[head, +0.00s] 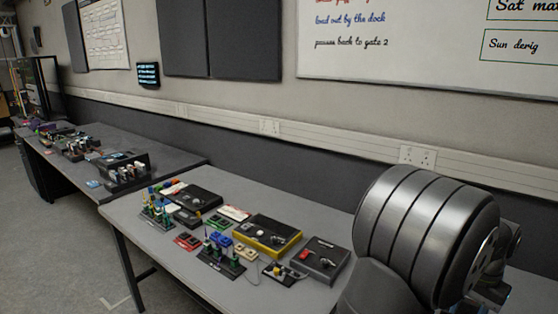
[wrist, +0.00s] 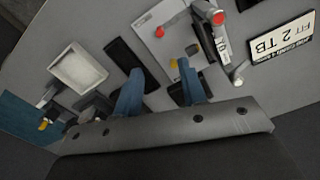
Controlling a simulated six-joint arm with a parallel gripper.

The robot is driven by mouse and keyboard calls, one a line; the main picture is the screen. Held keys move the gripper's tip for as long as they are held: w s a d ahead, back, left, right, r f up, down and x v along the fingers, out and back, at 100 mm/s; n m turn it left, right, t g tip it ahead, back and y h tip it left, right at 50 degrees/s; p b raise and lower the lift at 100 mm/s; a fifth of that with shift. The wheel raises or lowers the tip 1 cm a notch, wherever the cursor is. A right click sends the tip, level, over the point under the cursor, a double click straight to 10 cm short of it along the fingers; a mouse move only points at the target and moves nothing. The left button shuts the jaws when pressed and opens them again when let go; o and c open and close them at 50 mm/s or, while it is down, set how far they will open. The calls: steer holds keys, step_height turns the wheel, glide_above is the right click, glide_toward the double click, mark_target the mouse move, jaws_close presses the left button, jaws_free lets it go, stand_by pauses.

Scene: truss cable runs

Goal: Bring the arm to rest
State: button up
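My gripper (wrist: 160,90) shows in the wrist view, with two blue fingers standing apart and no held thing visible between them. It hangs over a grey surface with several parts on it. A pale panel (wrist: 152,48) with a red knob lies beyond the fingertips, but the height above it is hard to judge. In the head view my grey arm link fills the lower right, and my gripper is out of sight there.
The near bench (head: 155,262) carries a yellow-edged black box (head: 268,236), a dark box (head: 322,258), and several small parts. The wrist view shows a "2 TB" label (wrist: 282,50), a white tray (wrist: 78,68) and a black block (wrist: 130,60). Bare bench lies along the front edge.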

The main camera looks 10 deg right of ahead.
step_height(320, 180, down, 15)
stand_by(0.4)
steer(key=shift+r, duration=0.1)
step_height(320, 180, up, 17)
step_height(320, 180, down, 17)
steer(key=shift+f, duration=0.1)
steer(key=shift+w+d+n, duration=0.25)
steer(key=shift+n, duration=0.85)
step_height(320, 180, up, 18)
steer(key=w+n, duration=0.1)
steer(key=n, duration=0.7)
steer(key=shift+a+f+n+t, duration=0.2)
steer(key=shift+a+n+t, duration=0.1)
steer(key=shift+a+n, duration=0.1)
